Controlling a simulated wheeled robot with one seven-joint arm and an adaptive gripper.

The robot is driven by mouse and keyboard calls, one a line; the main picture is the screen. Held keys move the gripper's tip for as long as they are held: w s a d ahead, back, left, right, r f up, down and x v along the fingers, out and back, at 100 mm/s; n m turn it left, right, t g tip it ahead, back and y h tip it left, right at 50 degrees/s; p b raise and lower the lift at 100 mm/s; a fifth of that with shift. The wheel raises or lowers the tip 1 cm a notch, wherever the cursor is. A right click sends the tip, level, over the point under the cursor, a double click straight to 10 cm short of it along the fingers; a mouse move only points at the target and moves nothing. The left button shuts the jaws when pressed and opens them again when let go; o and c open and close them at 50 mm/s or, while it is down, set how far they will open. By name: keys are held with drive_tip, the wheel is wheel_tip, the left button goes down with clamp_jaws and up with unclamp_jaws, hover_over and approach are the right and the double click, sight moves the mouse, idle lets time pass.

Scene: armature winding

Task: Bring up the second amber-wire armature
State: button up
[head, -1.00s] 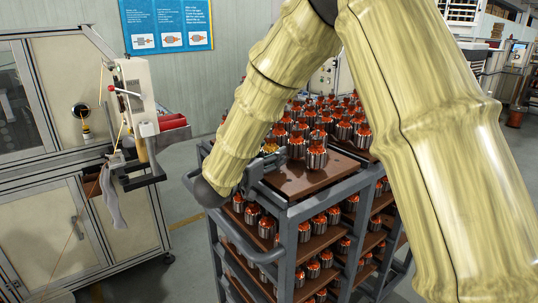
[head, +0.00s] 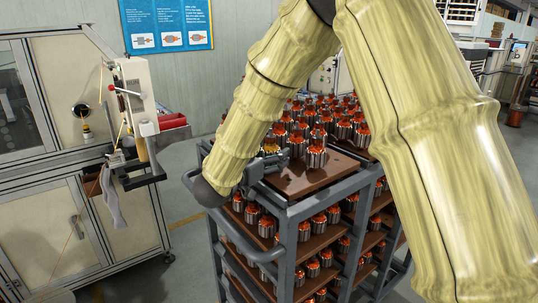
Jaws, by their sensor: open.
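The amber-wire armature (head: 269,147) shows as a small patch of yellow winding on the cart's top shelf, among orange-wound ones. My arm and gripper hide much of it. My gripper (head: 272,161) is open, low over the near left part of the top shelf, right beside the amber winding. I cannot tell whether its fingers stand around the armature or touch it. An orange-wound armature (head: 316,156) stands upright just to the right of the gripper.
The grey cart (head: 290,212) has several brown shelves of upright armatures; its top shelf (head: 305,180) is bare at the near corner. A winding machine (head: 135,120) with a red bin (head: 172,122) stands at left. Floor between them is clear.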

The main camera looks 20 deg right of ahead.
drive_tip(key=shift+a+f, duration=0.1)
drive_tip(key=v, duration=1.2)
drive_tip(key=shift+s, duration=0.1)
